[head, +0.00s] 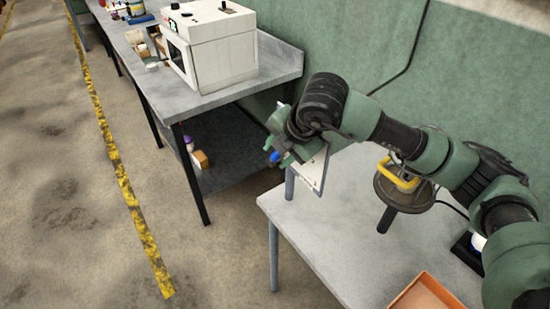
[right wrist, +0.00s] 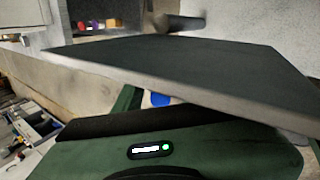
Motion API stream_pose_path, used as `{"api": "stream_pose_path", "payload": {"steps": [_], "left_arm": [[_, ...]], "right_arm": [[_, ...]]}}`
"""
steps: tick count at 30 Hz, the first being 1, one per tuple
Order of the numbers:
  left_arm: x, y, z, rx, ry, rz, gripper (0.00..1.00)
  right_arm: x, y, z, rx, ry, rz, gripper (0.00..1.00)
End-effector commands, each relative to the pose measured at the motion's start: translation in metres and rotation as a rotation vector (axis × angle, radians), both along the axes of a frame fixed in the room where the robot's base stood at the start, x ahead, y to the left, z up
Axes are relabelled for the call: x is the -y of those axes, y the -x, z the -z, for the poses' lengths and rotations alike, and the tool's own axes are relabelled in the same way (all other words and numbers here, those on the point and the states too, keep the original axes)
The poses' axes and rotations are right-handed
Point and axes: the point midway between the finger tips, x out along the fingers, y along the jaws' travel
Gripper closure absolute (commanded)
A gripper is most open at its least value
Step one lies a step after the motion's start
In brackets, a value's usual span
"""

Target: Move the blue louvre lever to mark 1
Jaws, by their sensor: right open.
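The blue louvre lever (head: 275,157) shows as a small blue knob at the left side of a pale upright panel (head: 314,170), above the near table's far left corner. The knob also shows in the right wrist view (right wrist: 160,98), just beyond my green gripper body, with a dark flat board (right wrist: 190,75) over it. My right gripper (head: 277,148) is open, right at the knob; whether its fingers touch or straddle the knob cannot be told. Mark 1 cannot be read in either view. My left gripper is not in view.
A round dark lidded thing with a yellow handle (head: 398,178) stands on the near grey table (head: 335,245), under my right arm. An orange tray (head: 425,292) lies at its front. A white oven (head: 215,45) stands on the back bench. The floor at left is clear.

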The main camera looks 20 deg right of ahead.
Motion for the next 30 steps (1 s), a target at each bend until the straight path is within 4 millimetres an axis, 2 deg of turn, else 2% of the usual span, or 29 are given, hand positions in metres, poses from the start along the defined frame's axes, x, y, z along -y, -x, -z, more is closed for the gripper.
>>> {"api": "stream_pose_path", "payload": {"steps": [4, 9, 23, 26, 30], "left_arm": [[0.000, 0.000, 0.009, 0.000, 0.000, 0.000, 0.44], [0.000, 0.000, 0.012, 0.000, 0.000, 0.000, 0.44], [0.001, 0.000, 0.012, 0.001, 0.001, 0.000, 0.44], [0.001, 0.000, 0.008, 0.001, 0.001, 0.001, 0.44], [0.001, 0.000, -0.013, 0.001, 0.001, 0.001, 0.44]], "right_arm": [[0.005, 0.011, -0.021, 0.005, -0.001, 0.000, 0.59], [0.008, 0.019, -0.036, 0.002, 0.001, 0.002, 0.59], [0.009, 0.021, -0.039, 0.001, 0.000, 0.001, 0.59], [0.009, 0.021, -0.042, 0.001, 0.000, 0.001, 0.59], [0.009, 0.021, -0.064, 0.001, 0.000, 0.001, 0.59]]}}
